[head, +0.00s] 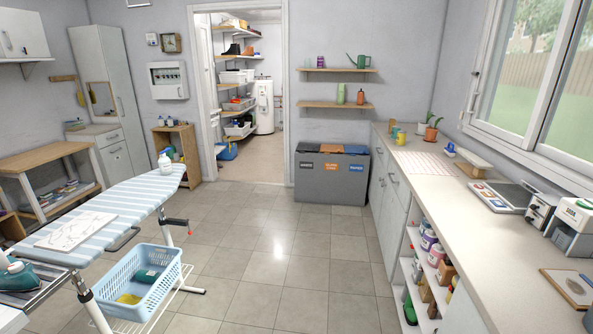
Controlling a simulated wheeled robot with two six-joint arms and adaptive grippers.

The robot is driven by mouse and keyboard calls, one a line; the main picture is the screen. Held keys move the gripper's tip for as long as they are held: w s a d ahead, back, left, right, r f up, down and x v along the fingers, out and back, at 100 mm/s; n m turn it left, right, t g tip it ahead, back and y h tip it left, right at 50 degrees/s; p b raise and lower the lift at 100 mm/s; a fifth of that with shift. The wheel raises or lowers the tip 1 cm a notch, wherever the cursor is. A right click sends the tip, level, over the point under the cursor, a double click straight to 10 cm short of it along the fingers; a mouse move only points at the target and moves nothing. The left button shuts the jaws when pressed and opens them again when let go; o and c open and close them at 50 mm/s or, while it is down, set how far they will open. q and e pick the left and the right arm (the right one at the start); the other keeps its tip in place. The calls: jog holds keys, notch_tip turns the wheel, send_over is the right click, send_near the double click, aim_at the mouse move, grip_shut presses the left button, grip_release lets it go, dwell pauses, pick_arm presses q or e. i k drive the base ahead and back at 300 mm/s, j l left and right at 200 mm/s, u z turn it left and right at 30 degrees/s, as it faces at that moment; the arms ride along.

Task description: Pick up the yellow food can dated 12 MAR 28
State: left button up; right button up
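I cannot make out a date on anything, so I cannot tell which thing is the yellow food can dated 12 MAR 28. A small yellow cylinder (401,137), a can or a mug, stands on the far part of the right counter. Open shelves under that counter hold several can-like containers, among them a white and purple one (429,240) and another below it (436,255). They are small and partly hidden by the counter edge. Neither of my grippers is in view.
The long counter (455,190) runs along the right wall under the window. An ironing board (125,205) and a blue laundry basket (165,285) stand at left. Grey bins (332,186) stand at the back, beside an open doorway. The tiled floor (275,265) between is clear.

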aim_at(402, 136)
jog(key=i+u, duration=0.1)
jog(key=i, duration=2.9)
jog(key=i+z, duration=0.15)
jog(key=i, duration=0.3)
jog(key=i+j+z, duration=0.1)
jog(key=i, duration=0.4)
jog(key=i+j+z, duration=0.15)
jog(key=i, duration=0.3)
jog(key=i+j+z, duration=0.1)
jog(key=i, duration=0.35)
jog(key=i+j+z, duration=0.2)
jog(key=z, duration=0.3)
jog(key=i+j+z, duration=0.65)
jog(key=z, duration=0.3)
jog(key=i+j+z, duration=0.1)
jog(key=j+z, duration=0.4)
jog(key=i+j+z, duration=0.1)
jog(key=j+z, duration=0.65)
jog(key=j, duration=0.35)
jog(key=k+j+z, duration=0.25)
jog(key=j, duration=0.35)
jog(key=i+j, duration=0.05)
jog(key=i, duration=0.05)
